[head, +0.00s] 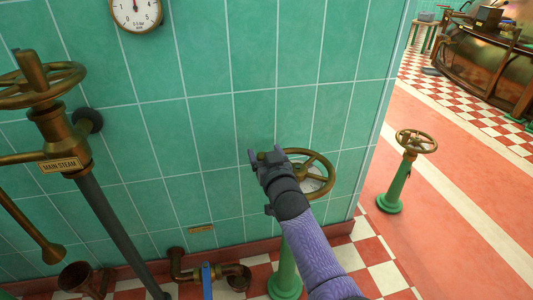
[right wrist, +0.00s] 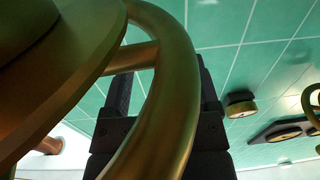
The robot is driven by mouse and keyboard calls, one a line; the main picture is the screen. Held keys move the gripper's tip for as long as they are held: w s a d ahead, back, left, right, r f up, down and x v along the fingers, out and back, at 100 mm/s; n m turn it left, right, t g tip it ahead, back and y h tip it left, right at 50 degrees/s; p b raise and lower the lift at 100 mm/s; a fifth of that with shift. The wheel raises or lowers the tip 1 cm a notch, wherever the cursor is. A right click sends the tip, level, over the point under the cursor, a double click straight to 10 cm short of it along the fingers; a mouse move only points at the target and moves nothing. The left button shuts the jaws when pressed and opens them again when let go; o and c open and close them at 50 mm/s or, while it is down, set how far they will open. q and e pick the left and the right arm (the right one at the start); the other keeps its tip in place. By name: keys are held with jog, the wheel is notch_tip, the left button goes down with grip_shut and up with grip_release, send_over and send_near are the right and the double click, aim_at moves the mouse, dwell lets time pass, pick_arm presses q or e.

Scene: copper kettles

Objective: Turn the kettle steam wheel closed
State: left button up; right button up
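A brass handwheel (head: 325,163) on a green pedestal (head: 285,277) stands by the tiled wall. My right gripper (head: 264,156) is at the left side of its rim. In the right wrist view the rim (right wrist: 172,95) passes between the two dark fingers of the right gripper (right wrist: 163,88). A gap shows between the left finger and the rim, so the fingers are apart. Whether the right finger touches the rim I cannot tell. No label naming this wheel is readable. My left gripper is out of view.
A brass valve wheel (head: 40,84) labelled MAIN STEAM is on a pipe at the left. A pressure gauge (head: 136,14) hangs above. Another wheel (head: 416,141) on a green post stands right, past the wall's edge. A copper vessel (head: 485,65) is farther back. Open floor lies right.

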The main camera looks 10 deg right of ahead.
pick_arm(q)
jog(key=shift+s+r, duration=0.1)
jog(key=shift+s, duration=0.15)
pick_arm(e)
jog(key=shift+s, duration=0.1)
jog(key=s+p, duration=0.2)
jog(key=s+r+p, duration=0.1)
jog(key=s+p, duration=0.1)
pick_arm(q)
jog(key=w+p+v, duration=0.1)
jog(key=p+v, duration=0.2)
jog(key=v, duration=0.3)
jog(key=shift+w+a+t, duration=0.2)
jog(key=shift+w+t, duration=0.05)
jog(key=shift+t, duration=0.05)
pick_arm(e)
jog(key=s, duration=0.3)
jog(key=s+f, duration=0.1)
jog(key=s, duration=0.1)
jog(key=shift+s+d, duration=0.25)
jog(key=shift+s, duration=0.1)
